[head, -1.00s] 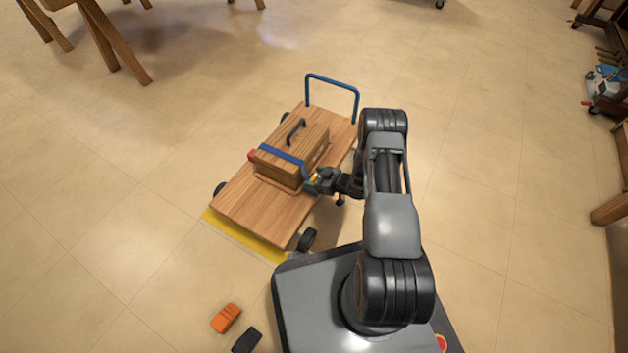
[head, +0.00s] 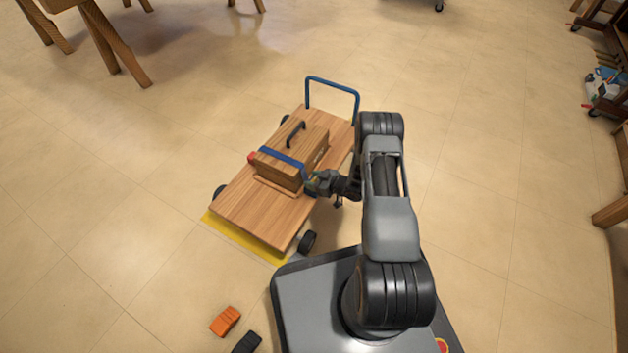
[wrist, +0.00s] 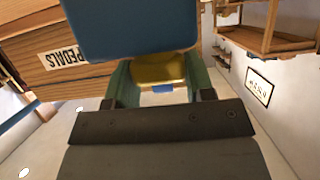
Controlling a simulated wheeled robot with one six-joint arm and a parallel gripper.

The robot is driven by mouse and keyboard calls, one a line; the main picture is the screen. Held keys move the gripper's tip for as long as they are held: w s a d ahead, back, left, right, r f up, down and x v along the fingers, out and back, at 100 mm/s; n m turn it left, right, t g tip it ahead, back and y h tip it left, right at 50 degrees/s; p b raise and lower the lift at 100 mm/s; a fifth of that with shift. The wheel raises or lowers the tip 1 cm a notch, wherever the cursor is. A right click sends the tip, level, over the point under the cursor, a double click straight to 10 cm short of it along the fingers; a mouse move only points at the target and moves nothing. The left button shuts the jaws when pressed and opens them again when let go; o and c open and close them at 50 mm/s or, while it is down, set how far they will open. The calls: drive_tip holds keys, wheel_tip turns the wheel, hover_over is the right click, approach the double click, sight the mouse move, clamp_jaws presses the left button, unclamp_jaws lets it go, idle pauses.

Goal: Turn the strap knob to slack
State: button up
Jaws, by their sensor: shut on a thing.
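A wooden case (head: 290,165) with a dark handle lies on a flat cart (head: 262,211). A blue strap (head: 282,157) runs over the case. My gripper (head: 315,182) is at the case's right end, where the strap comes down. In the wrist view, its green fingers (wrist: 156,80) stand on both sides of a yellow knob (wrist: 158,68) and are shut on it. A large blue block (wrist: 130,28) sits right above the knob and hides what is behind it. The wrist view also shows a "PEDALS" label (wrist: 63,58) on the wood. I cannot read any slack mark.
The cart has a blue push handle (head: 332,80) at its far end and a yellow floor patch (head: 240,238) under its near edge. An orange object (head: 225,321) and a black one (head: 247,342) lie on the floor by my base. Open floor lies left.

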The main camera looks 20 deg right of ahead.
drive_tip(key=shift+m+t+h, duration=0.3)
drive_tip(key=shift+m+h, duration=0.1)
drive_tip(key=shift+m+t+h+p, duration=0.55)
drive_tip(key=shift+m+h, duration=0.35)
drive_tip(key=shift+m, duration=0.2)
drive_tip(key=m+t+h, duration=0.1)
drive_tip(key=m+h, duration=0.2)
drive_tip(key=h, duration=0.1)
drive_tip(key=shift+a+t, duration=0.1)
drive_tip(key=shift+t, duration=0.25)
drive_tip(key=m+h, duration=0.6)
drive_tip(key=shift+m+h, duration=0.3)
drive_tip(key=shift+h, duration=0.3)
drive_tip(key=o, duration=0.9)
drive_tip(key=shift+y, duration=0.4)
